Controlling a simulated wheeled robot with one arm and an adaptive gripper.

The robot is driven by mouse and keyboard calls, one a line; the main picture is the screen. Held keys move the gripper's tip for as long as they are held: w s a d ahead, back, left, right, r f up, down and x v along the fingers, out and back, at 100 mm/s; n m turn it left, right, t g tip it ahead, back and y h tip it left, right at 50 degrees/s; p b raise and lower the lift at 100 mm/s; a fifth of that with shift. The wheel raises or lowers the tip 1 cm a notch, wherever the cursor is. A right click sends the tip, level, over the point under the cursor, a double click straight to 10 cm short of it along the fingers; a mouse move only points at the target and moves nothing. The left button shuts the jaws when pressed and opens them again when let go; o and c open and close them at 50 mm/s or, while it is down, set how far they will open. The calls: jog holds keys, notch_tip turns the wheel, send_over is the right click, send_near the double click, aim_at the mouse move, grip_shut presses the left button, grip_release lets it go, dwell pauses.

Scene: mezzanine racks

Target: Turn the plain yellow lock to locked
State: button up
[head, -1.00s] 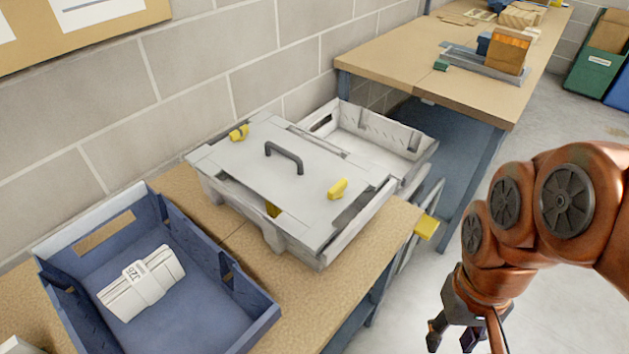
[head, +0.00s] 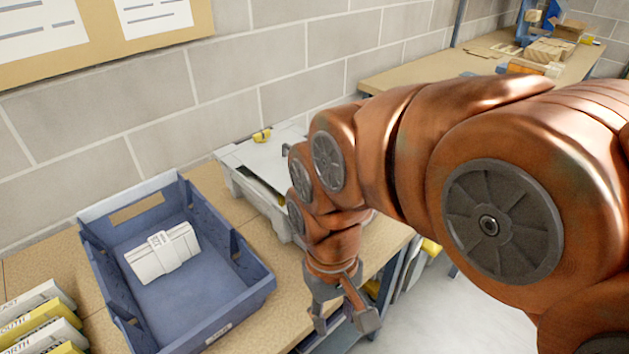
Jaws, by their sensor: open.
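One yellow lock (head: 261,136) shows at the back of the lid of a grey crate (head: 240,187) on the workbench. Too little of it shows to tell whether it is plain or how it is turned.
A blue bin (head: 262,288) with a white bundle (head: 163,253) stands left of the crate. Several white and yellow packets (head: 40,322) lie at the far left. Another bench (head: 400,78) with boxes is at the back right. A block wall stands behind.

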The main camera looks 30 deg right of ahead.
jog(key=w+d+r+m, duration=0.2)
jog(key=w+d+m, duration=0.15)
jog(key=w, duration=0.45)
jog(key=w+d+r+m, duration=0.3)
jog(key=w+m, duration=0.1)
jog(key=w, duration=0.4)
jog(key=w+d+m, duration=0.2)
jog(key=w+d, duration=0.2)
jog(key=w+d+m+t, duration=0.1)
jog(key=w+d+m, duration=0.1)
jog(key=w+d, duration=0.2)
jog(key=w+d+m, duration=0.2)
jog(key=w+d, duration=0.2)
jog(key=d, duration=0.1)
jog(key=shift+w+d+r+m+t+b, duration=0.2)
jog(key=shift+r+m+t+b, duration=0.15)
jog(key=shift+t+b, duration=0.05)
jog(key=shift+w+d+f, duration=0.15)
jog(key=shift+d+f, duration=0.05)
jog(key=shift+d, duration=0.05)
jog(key=shift+f+p, duration=0.9)
jog(key=shift+f, duration=2.8)
grip_shut()
